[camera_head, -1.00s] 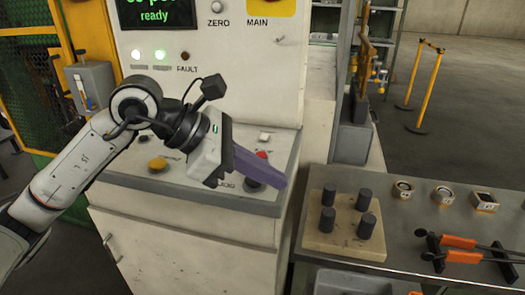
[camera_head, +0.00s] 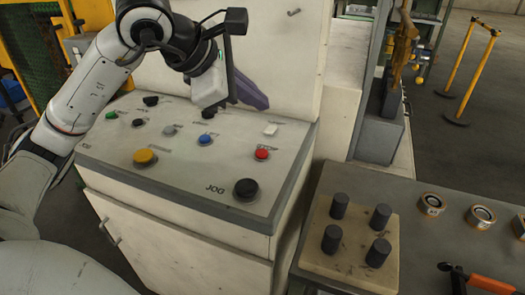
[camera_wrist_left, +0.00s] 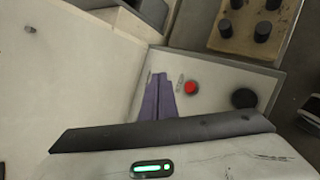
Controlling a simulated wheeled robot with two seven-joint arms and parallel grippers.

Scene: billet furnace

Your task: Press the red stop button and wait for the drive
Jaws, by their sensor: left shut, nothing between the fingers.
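The red stop button (camera_head: 262,154) is a small round cap on the right part of the sloped control panel (camera_head: 190,190). It also shows in the left wrist view (camera_wrist_left: 192,88), just right of my purple fingers. My left gripper (camera_head: 262,101) is shut and empty. In the head view its fingertips appear above and behind the red button, apart from it in the picture. In the left wrist view the fingers (camera_wrist_left: 158,101) lie together over the panel. How high they are above it I cannot tell. My right gripper is not in view.
Near the red button are a white button (camera_head: 270,130), a blue button (camera_head: 205,140), a black JOG button (camera_head: 246,188) and a yellow button (camera_head: 145,157). To the right, a bench (camera_head: 440,245) carries a block with several dark pegs (camera_head: 345,245).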

